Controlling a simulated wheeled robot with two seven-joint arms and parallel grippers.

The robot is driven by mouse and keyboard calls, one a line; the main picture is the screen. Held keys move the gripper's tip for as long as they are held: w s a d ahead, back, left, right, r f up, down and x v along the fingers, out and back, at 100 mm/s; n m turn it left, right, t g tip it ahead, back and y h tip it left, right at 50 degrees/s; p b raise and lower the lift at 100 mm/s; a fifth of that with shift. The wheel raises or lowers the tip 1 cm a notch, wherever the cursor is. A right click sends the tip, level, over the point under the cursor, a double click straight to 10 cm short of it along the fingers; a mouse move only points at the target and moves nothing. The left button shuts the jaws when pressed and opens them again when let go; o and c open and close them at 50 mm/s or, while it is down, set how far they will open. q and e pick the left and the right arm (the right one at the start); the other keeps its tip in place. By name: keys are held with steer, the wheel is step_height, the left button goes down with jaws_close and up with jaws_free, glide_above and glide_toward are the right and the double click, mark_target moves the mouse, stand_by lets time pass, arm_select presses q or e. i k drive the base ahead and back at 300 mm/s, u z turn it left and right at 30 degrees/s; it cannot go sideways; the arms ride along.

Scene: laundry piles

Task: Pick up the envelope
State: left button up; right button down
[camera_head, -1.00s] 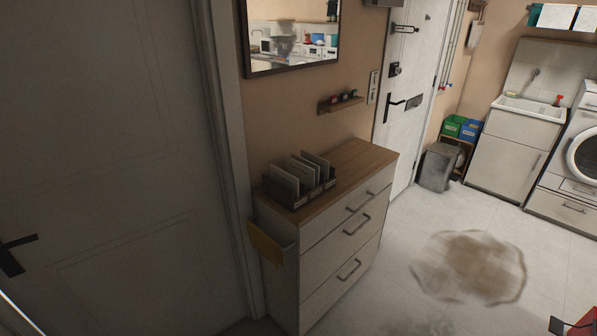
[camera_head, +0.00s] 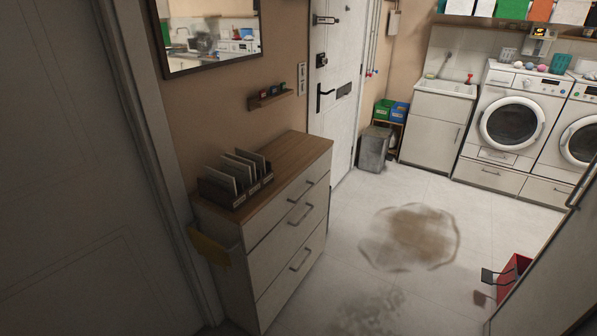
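Several pale, flat, upright pieces like envelopes or cards (camera_head: 243,168) stand in a dark divided holder (camera_head: 238,194). The holder sits on the wooden top of a white chest of drawers (camera_head: 290,222), left of the middle. I cannot tell which of these pieces, if any, is the envelope. A yellow flat item (camera_head: 209,247) hangs at the left side of the chest; what it is cannot be made out clearly. Neither of my grippers is in view.
A brown stain (camera_head: 410,237) marks the open tiled floor right of the chest. A red object (camera_head: 513,277) lies at the lower right beside a grey panel (camera_head: 553,275). A grey bin (camera_head: 374,148) and washing machines (camera_head: 512,122) stand at the back. A closed door fills the left.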

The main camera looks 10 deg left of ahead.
mark_target(241, 172)
steer(key=z, duration=0.7)
steer(key=i, duration=2.95)
steer(key=u, duration=3.05)
steer(key=k, duration=0.5)
steer(key=z, duration=0.45)
